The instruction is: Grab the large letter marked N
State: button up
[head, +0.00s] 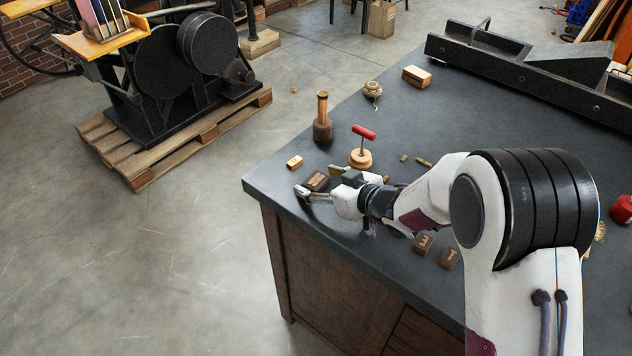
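A dark brown letter block (317,180) lies near the left corner of the dark table, with a pale mark on its top that is too small to read. My gripper (319,184) is low over the table at this block, with its fingers spread apart. One finger is at the block's left front and the other at its right back; I cannot tell whether they touch it. Two similar brown blocks lie near the front edge, one marked E (422,242) and one that looks like T (450,257). No N is clearly readable.
A small light wood block (294,162), a red-handled tool (361,148) and a wood-and-brass tool (322,118) stand close behind my gripper. A twine ball (373,90) and a wooden block (417,76) are farther back. The table's left edge is near.

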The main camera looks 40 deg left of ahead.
aim_at(320, 182)
jog(key=c, duration=1)
jog(key=shift+r, duration=0.1)
jog(key=shift+r, duration=4.9)
